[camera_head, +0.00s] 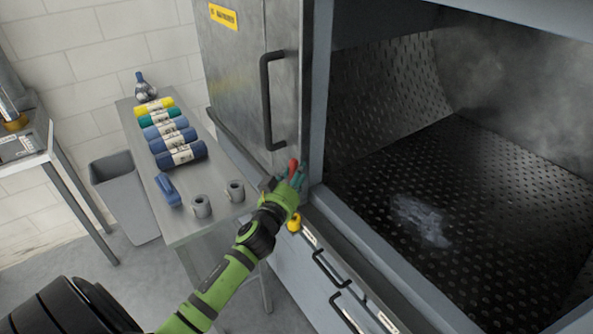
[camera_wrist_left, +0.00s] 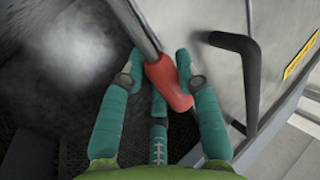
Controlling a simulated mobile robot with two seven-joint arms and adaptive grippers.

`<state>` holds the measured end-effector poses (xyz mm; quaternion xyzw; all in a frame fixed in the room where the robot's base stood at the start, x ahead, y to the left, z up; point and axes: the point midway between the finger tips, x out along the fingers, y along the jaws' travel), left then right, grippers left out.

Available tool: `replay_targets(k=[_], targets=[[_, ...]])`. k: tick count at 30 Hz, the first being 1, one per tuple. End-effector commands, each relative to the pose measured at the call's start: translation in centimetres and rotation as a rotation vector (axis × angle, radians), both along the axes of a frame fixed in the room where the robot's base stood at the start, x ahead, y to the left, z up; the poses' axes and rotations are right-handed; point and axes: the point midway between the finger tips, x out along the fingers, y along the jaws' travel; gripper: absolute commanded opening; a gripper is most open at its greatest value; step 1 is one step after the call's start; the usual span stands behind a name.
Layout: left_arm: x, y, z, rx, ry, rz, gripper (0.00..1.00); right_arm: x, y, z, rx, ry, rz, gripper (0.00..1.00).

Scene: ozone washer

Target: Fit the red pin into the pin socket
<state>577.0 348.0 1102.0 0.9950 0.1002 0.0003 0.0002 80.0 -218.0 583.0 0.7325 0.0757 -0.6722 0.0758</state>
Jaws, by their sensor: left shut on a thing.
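The red pin (camera_head: 293,166) sits at the fingertips of my left gripper (camera_head: 290,179), beside the front frame of the washer chamber. The left wrist view shows the red pin (camera_wrist_left: 172,88) between the green fingers of my left gripper (camera_wrist_left: 157,70), which is shut on it. The pin lies tilted there, close to a grey metal edge. I cannot make out the pin socket in either view; the gripper and the frame may hide it. My right gripper is not in view.
The washer door (camera_head: 240,75) stands open, its black handle (camera_head: 267,100) left of the gripper. The chamber floor (camera_head: 470,190) is dark, with haze. A yellow part (camera_head: 294,222) is below the gripper. A side table (camera_head: 190,225) holds several rolls and two grey cups.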

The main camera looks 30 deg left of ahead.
Motion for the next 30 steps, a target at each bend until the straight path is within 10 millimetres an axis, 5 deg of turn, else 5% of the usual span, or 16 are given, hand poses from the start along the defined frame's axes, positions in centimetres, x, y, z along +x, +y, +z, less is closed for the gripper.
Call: replay_targets(k=[11,30], targets=[[0.0,0.0,0.1,-0.002,-0.001,0.002,0.0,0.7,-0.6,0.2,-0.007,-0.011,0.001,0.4],[0.0,0.0,-5.3,-0.001,-0.001,0.001,0.0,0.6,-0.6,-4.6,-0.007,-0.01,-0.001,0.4]])
